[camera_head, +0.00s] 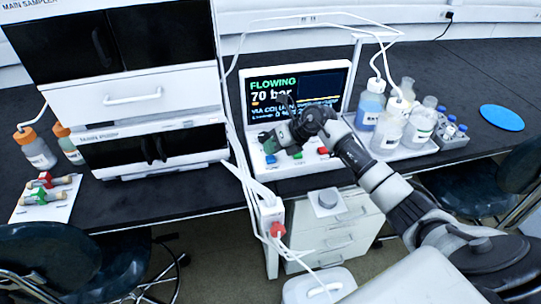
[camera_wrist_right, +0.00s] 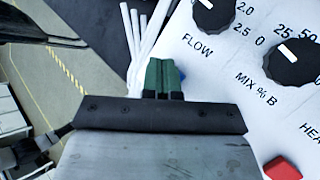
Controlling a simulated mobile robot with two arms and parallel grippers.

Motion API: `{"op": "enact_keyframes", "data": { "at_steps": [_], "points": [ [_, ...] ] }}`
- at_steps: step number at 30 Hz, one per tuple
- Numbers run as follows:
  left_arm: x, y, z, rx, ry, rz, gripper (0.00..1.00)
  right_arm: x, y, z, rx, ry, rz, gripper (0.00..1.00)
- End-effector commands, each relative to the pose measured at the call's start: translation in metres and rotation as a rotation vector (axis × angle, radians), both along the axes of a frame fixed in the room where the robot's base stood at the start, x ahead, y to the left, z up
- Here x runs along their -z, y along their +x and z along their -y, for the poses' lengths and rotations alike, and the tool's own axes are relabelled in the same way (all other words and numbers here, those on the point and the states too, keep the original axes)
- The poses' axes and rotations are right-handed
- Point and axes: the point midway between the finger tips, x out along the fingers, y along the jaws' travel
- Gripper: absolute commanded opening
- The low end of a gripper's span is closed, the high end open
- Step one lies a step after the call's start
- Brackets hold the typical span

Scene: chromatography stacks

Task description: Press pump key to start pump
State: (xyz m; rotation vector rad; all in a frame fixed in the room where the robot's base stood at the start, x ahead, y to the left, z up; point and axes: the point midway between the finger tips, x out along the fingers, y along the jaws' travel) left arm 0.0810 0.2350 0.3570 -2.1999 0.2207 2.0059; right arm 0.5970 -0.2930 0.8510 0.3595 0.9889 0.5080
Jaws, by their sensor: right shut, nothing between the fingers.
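The pump console (camera_head: 285,175) stands on the bench with a lit screen (camera_head: 295,92) reading FLOWING and 70 bar. Its sloped front carries a blue key (camera_head: 270,159), a green key (camera_head: 297,155) and a red key (camera_head: 322,151). My right gripper (camera_head: 268,141) reaches over the left part of this front, its fingers shut and empty. In the wrist view its green fingertips (camera_wrist_right: 162,76) are together, with a sliver of blue beside them; the red key (camera_wrist_right: 282,168) lies lower right. Contact with a key cannot be told. My left gripper is out of view.
Dark knobs, FLOW (camera_wrist_right: 213,14) and MIX % B (camera_wrist_right: 290,63), stand on the panel near the fingers. White tubing (camera_head: 240,165) hangs at the console's left. Bottles (camera_head: 388,130) stand at its right. The sampler stack (camera_head: 150,95) stands at left.

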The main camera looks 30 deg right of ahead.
Motion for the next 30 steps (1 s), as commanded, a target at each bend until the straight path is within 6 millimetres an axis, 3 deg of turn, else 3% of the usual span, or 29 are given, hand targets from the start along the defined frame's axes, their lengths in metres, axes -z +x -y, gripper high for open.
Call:
{"op": "enact_keyframes", "data": {
  "at_steps": [13,30],
  "points": [
    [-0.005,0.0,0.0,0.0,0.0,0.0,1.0,-0.006,0.0,0.0,0.001,0.0,0.001,0.0],
    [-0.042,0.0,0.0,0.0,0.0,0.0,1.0,-0.054,0.0,0.0,0.001,0.0,0.001,0.0]
  ]
}}
